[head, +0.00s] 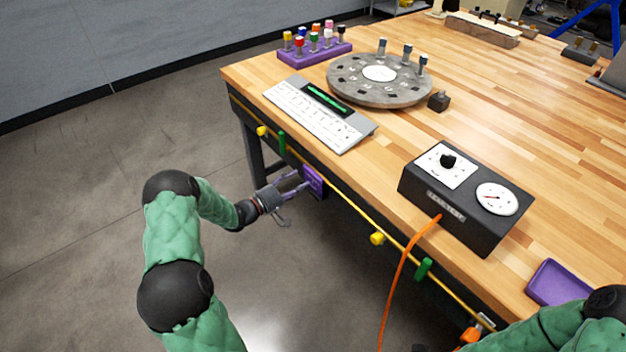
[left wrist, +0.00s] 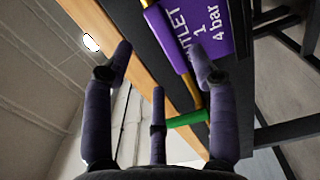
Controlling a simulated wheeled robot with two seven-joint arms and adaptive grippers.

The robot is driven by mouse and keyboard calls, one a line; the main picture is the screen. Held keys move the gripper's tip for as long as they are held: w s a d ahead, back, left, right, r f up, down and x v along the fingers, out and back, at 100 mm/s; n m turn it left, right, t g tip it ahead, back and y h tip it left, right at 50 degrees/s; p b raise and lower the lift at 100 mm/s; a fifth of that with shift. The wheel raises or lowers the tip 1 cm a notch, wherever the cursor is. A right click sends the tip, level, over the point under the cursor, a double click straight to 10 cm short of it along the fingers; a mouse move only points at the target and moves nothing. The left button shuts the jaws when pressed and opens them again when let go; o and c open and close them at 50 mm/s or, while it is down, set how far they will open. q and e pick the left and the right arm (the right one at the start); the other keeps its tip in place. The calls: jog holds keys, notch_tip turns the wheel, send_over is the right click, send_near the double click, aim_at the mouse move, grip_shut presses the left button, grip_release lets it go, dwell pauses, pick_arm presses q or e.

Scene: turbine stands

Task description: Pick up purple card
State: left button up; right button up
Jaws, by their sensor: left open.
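The purple card (head: 314,182) hangs at the front side of the table, by the yellow pipe. In the left wrist view the card (left wrist: 214,22) shows white lettering, "UTLET 1 4 bar", cut off by the frame's top edge. My left gripper (head: 301,181) is beside the card, its fingers pointing at it. In the left wrist view its fingers (left wrist: 160,62) are spread with nothing between them, and the card lies beyond the right fingertip. Whether a finger touches the card cannot be told. My right gripper is not in view; only part of that arm shows at the lower right.
The yellow pipe (head: 345,205) with green and yellow handles runs along the table's front. Floor left is clear.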

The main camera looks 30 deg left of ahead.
aim_at(313, 176)
pick_arm(q)
jog(key=x, duration=0.1)
jog(key=b+x, duration=0.1)
jog(key=x, duration=0.1)
jog(key=shift+w+d+f+b, duration=0.25)
jog(key=shift+w+f+b, duration=0.05)
jog(key=shift+w+d+r, duration=0.15)
jog(key=shift+w, duration=0.3)
jog(key=c, duration=1.1)
